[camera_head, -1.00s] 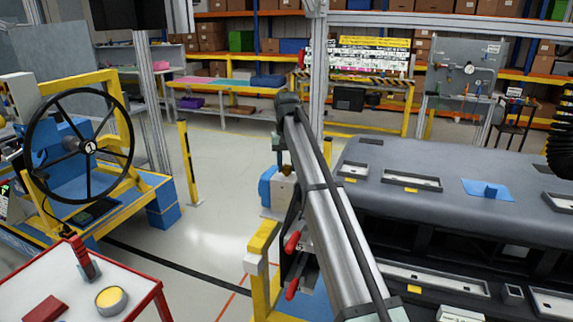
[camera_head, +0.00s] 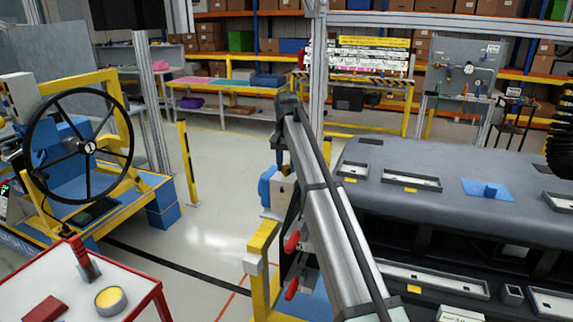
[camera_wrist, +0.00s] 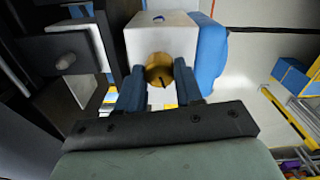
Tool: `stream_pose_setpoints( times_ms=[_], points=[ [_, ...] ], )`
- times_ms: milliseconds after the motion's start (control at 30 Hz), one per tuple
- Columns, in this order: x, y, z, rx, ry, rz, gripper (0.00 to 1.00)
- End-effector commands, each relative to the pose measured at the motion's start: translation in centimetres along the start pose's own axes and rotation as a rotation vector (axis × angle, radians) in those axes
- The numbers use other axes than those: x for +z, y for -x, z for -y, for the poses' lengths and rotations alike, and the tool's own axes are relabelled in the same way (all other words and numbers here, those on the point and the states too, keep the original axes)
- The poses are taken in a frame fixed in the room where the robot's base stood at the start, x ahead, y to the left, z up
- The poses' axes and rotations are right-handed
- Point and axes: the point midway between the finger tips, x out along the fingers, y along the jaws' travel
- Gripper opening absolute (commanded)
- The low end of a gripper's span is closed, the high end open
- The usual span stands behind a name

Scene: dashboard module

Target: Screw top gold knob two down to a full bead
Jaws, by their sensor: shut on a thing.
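The gold knob (camera_wrist: 159,68) shows in the wrist view, at the near face of a white block (camera_wrist: 160,36) with a blue part (camera_wrist: 211,55) beside it. A dark slot or mark runs down the knob's face. My gripper (camera_wrist: 159,78) has its two blue fingers on either side of the knob and is shut on it. In the head view my gripper (camera_head: 281,158) points down at the pale block (camera_head: 282,190), left of the dashboard. The knob is too small and covered there to make out. How deep the knob sits cannot be told.
The grey dashboard module (camera_head: 440,180) fills the right side. Red-handled clamps (camera_head: 292,242) and a yellow post (camera_head: 262,260) stand close below the gripper. A dark bracket with a pin (camera_wrist: 66,60) is near on the left in the wrist view. Open floor lies left.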

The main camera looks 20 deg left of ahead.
Motion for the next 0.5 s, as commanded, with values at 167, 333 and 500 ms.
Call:
stream_pose_setpoints(
  times_ms=[167,333,500],
  points=[
    [-0.14,0.09,0.02,-0.001,0.000,-0.003,0.42],
    [-0.08,0.05,0.01,0.000,0.001,-0.002,0.58],
    [-0.05,0.03,0.01,0.000,0.001,-0.001,0.61]
  ],
)
